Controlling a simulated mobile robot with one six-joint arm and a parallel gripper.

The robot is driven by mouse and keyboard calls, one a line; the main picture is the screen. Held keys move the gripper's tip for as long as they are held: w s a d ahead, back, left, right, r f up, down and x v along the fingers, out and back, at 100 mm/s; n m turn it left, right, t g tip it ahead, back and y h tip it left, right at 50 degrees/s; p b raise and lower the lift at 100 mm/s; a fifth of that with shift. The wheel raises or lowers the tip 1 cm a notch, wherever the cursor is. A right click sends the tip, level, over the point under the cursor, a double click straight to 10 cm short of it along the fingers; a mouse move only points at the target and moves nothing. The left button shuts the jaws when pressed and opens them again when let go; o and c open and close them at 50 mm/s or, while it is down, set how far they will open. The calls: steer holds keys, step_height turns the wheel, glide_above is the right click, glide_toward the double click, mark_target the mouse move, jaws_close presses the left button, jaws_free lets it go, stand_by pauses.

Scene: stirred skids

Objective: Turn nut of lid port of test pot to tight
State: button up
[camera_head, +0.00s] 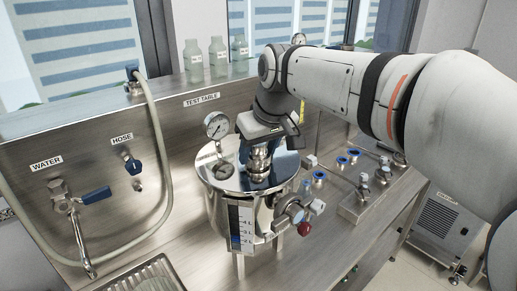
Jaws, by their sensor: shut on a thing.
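The test pot (216,200) is a shiny steel vessel standing on the steel bench, with a level scale on its front. Its lid (234,180) carries a round pressure gauge (217,126) at the left. My gripper (260,148) points down over the middle of the lid and is shut on the nut of the lid port (259,164). The nut is partly hidden by the gripper, and its turn angle cannot be told.
A valve with a red knob (304,229) sticks out at the pot's right front. Blue-ringed fittings (342,160) and a valve block (362,200) lie to the right. Bottles (217,60) stand on the ledge behind. A water tap (75,210) and hose are at the left.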

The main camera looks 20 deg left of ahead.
steer(key=shift+a+r+m+t+h, duration=0.1)
steer(key=shift+m+t+h, duration=0.2)
steer(key=shift+m, duration=0.75)
steer(key=shift+r+m+t+h, duration=0.1)
steer(key=shift+m+t+h, duration=0.2)
steer(key=shift+m, duration=0.75)
steer(key=shift+s+a+m+t+h, duration=0.15)
steer(key=shift+m+h, duration=0.25)
steer(key=shift+m, duration=0.7)
steer(key=shift+w+m+t+h, duration=0.15)
steer(key=shift+m+h, duration=0.25)
steer(key=shift+m, duration=0.7)
steer(key=shift+s+m+h, duration=0.1)
steer(key=shift+m+h, duration=0.6)
steer(key=shift+m, duration=1.2)
steer(key=shift+a+m+h+p, duration=0.15)
steer(key=shift+m+h+p, duration=0.35)
steer(key=shift+m, duration=1)
steer(key=shift+f+m+g+h, duration=0.1)
steer(key=shift+m+g+h, duration=0.25)
steer(key=shift+m, duration=0.25)
steer(key=o, duration=1)
steer(key=shift+f, duration=0.1)
steer(key=v, duration=0.8)
